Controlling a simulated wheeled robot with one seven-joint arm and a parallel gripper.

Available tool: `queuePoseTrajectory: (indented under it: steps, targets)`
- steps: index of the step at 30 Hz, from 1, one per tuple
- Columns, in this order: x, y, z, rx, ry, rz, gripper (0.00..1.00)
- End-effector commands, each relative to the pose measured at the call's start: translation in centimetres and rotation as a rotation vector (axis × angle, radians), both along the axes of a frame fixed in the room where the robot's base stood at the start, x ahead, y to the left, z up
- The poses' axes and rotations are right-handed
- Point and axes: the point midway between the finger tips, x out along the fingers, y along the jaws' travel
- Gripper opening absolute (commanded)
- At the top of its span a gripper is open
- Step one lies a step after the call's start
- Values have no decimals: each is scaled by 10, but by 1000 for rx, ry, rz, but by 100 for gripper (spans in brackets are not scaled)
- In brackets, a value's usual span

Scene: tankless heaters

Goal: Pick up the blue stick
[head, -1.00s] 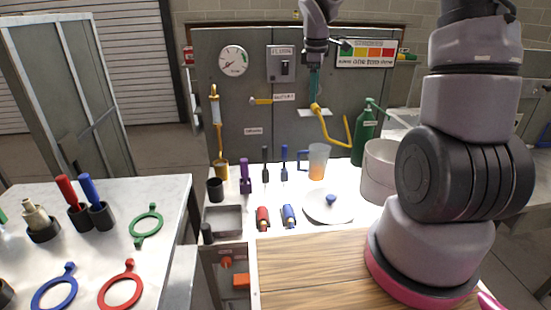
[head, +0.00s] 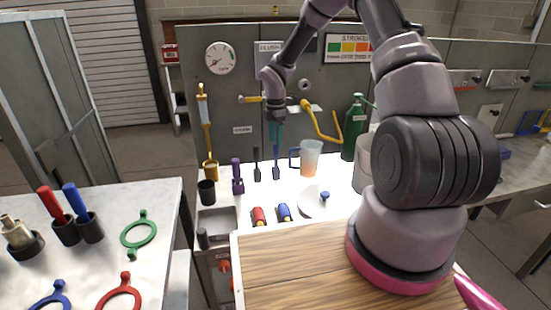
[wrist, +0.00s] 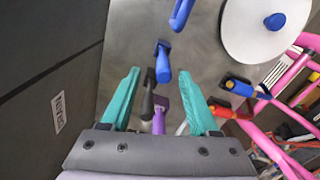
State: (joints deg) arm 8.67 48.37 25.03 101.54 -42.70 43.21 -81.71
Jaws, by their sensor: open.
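In the wrist view the blue stick (wrist: 163,65) shows between and just beyond my teal fingertips. My gripper (head: 276,136) points down above the blue stick, its fingers apart and empty. In the wrist view my gripper (wrist: 160,76) is open, with the black stick (wrist: 148,103) and the purple stick (wrist: 159,122) also seen between its fingers. Another blue stick (head: 75,200) stands in a black cup on the left table.
A purple stick (head: 237,176) stands left of the black one. A red-handled tool (head: 259,216), a blue-handled tool (head: 284,212) and a white disc with a blue knob (head: 308,203) lie in front. A green bottle (head: 352,130) and yellow pipe (head: 320,122) are at right.

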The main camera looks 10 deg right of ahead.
Motion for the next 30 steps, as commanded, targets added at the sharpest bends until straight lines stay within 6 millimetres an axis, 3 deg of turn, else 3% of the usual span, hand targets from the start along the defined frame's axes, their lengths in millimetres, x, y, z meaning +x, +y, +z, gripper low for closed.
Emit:
queuePoseTrajectory:
  steps: [12,19,20,24,25,30]
  targets:
    - [-5,0,-49,-1,2,-2,62]
    - [-4,0,-52,-1,-1,-2,62]
    - [-4,0,-52,-1,-1,-2,58]
    - [-4,0,-52,-1,0,-2,4]
    - [-4,0,-52,-1,0,-2,0]
    - [-4,0,-52,-1,0,-2,0]
